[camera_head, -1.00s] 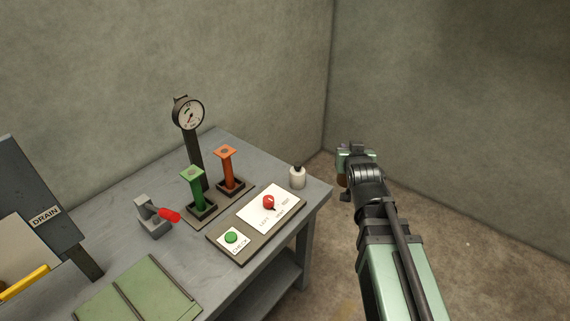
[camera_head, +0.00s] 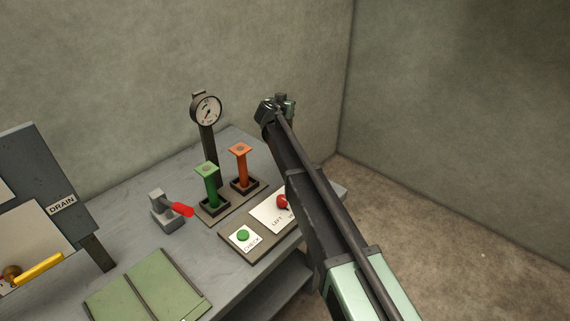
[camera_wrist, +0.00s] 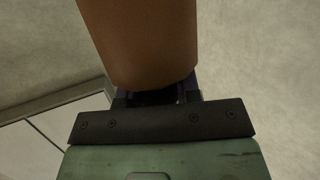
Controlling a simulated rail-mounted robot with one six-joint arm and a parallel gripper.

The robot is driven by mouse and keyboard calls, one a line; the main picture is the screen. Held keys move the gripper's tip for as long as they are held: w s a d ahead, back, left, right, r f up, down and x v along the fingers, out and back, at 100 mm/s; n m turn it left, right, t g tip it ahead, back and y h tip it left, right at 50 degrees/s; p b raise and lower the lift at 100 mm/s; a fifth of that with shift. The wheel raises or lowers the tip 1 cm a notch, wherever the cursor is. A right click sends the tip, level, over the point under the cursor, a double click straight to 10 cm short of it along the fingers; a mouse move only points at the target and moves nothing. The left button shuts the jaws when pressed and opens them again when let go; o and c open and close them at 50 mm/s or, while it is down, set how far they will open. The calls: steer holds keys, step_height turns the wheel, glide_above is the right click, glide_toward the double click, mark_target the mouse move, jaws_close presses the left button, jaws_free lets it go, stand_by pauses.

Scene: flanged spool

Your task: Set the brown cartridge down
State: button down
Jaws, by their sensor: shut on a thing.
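The brown cartridge (camera_wrist: 142,40) fills the upper middle of the wrist view, close to the camera. My gripper (camera_wrist: 155,97) is shut on it, with dark fingers showing at its lower end. In the head view my gripper (camera_head: 275,108) is at the far end of my arm, high above the back right of the table. The cartridge is hidden in the head view.
The grey table (camera_head: 140,255) carries a green spool (camera_head: 208,187), an orange spool (camera_head: 241,167) and a gauge (camera_head: 206,110). A control panel (camera_head: 243,237), a red-handled lever (camera_head: 170,211) and a green plate (camera_head: 148,288) are there too. A DRAIN board (camera_head: 62,204) stands at left.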

step_height(320, 180, down, 20)
steer(key=b, duration=1.8)
steer(key=shift+r, duration=0.5)
steer(key=shift+f, duration=0.2)
steer(key=c, duration=0.8)
jaws_free()
steer(key=shift+r, duration=0.1)
steer(key=shift+c, duration=0.2)
steer(key=p+v, duration=0.4)
steer(key=v, duration=0.8)
steer(key=shift+r, duration=0.15)
